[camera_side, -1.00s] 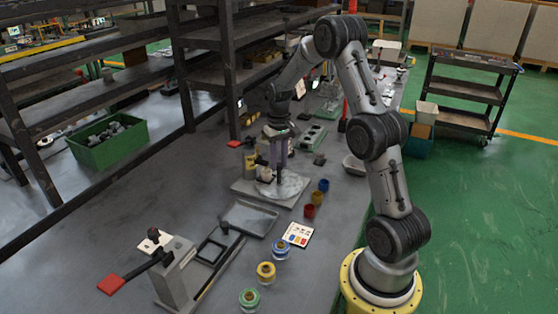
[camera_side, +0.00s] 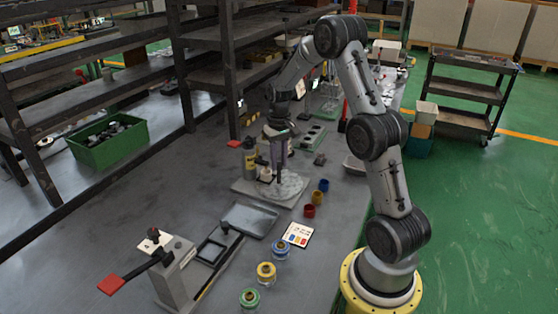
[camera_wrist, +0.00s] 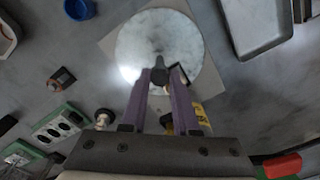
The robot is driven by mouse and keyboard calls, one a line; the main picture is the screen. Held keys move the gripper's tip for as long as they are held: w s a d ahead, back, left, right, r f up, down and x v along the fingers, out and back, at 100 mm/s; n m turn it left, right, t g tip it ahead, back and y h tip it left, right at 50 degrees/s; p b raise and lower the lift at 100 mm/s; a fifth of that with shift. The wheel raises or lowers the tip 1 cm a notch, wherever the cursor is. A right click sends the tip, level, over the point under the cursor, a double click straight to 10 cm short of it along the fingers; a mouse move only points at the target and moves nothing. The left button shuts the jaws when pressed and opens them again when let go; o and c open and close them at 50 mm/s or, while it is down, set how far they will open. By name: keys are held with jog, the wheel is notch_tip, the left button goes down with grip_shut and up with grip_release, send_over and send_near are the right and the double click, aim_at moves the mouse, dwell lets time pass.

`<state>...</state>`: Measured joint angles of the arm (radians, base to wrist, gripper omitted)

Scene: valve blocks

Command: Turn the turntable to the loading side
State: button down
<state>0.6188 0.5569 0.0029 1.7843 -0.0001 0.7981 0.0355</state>
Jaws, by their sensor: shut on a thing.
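The turntable is a round pale grey disc (camera_side: 292,187) on a square light plate (camera_side: 246,188). In the wrist view the disc (camera_wrist: 160,35) fills the top middle. My gripper (camera_side: 277,178) points down over the disc. In the wrist view its two purple fingers (camera_wrist: 160,78) are closed around a dark upright handle (camera_wrist: 159,62) on the disc. A small pale block (camera_side: 266,174) stands at the disc's left edge in the side view. The fingers partly hide the handle and the near edge of the disc.
A yellow-and-grey bottle (camera_side: 250,160) stands close behind the plate. Red (camera_side: 309,211), yellow (camera_side: 317,198) and blue (camera_side: 323,185) cups stand to the right. A grey tray (camera_side: 249,219) lies in front. A green block with holes (camera_side: 313,138) is behind.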

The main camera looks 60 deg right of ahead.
jog(key=shift+r+m, duration=0.1)
jog(key=shift+m, duration=0.5)
dwell(0.3)
jog(key=shift+m, duration=5.4)
jog(key=shift+d+m, duration=0.1)
jog(key=shift+m, duration=6.1)
jog(key=c, duration=0.7)
grip_release()
jog(key=shift+o, duration=0.2)
